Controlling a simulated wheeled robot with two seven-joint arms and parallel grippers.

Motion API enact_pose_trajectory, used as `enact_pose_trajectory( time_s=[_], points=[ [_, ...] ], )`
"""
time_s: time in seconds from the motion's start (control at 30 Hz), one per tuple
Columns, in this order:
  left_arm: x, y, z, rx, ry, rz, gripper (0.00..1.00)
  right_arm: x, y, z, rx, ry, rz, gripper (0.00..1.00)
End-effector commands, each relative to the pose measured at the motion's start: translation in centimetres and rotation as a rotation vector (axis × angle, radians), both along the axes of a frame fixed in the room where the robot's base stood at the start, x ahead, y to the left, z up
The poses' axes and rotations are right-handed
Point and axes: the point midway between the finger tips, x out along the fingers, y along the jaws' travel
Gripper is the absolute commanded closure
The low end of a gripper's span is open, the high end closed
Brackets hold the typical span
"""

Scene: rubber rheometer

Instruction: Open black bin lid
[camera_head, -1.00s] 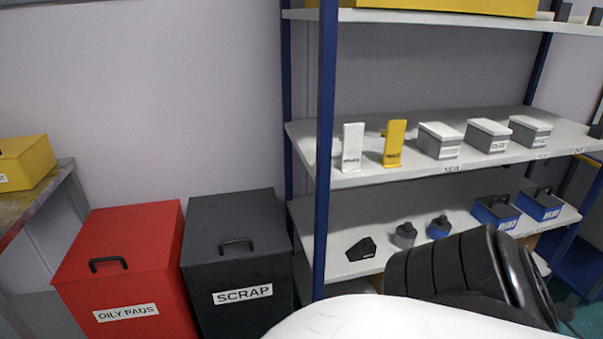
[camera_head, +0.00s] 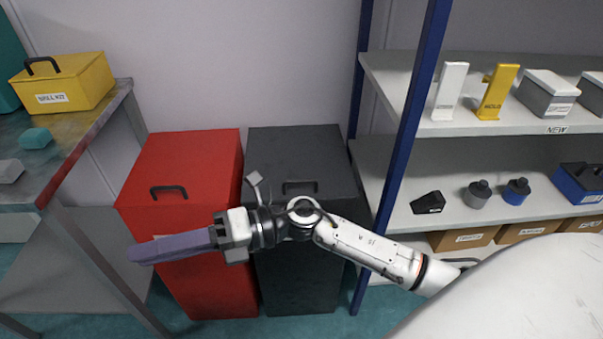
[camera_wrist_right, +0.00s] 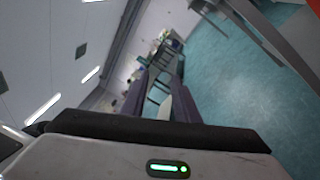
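The black bin (camera_head: 310,290) stands against the wall, right of the red bin. Its lid (camera_head: 300,150) is shut, with a black handle (camera_head: 300,186) near the front edge. My right arm comes in from the right and crosses in front of the bin, hiding much of its front. My right gripper (camera_head: 145,250) points left, past the handle, in front of the red bin. In the right wrist view its two purple-grey fingers (camera_wrist_right: 159,95) stand apart with nothing between them. My left gripper is out of view.
The red bin (camera_head: 190,160) with its own handle stands directly left. A shelf rack with a blue post (camera_head: 407,130) is close on the right.

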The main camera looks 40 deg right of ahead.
Motion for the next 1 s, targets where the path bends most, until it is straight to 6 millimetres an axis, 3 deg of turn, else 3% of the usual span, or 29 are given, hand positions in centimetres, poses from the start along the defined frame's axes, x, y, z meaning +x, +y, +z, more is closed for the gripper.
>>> enact_pose_trajectory(
  time_s=[0.07, 0.13, 0.23, 0.3, 0.4, 0.5, 0.6, 0.7, 1.0],
  points=[
    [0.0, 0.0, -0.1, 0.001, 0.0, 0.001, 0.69, 0.2, -1.1, -1.8, -0.31, -0.23, 0.165, 0.72],
    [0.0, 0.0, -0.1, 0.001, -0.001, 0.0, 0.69, 1.1, -4.1, -4.1, -0.595, -0.377, 0.292, 0.72],
    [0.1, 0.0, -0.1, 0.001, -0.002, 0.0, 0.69, 3.9, -11.4, -5.9, -0.998, -0.488, 0.428, 0.72],
    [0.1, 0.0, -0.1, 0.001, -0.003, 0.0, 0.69, 5.8, -17.4, -5.5, -1.251, -0.5, 0.486, 0.72],
    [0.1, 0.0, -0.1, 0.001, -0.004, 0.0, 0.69, 7.6, -24.9, -3.4, -1.529, -0.458, 0.527, 0.72],
    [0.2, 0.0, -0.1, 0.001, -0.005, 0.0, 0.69, 8.2, -29.8, -1.2, -1.699, -0.397, 0.539, 0.72],
    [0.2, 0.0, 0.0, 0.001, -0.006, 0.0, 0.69, 8.3, -32.3, 0.0, -1.781, -0.353, 0.54, 0.72],
    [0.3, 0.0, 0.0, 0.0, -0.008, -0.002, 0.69, 8.3, -33.2, -0.2, -1.806, -0.337, 0.544, 0.72],
    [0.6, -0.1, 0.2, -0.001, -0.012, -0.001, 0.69, 9.1, -33.6, -5.3, -1.801, -0.335, 0.545, 0.72]
  ],
)
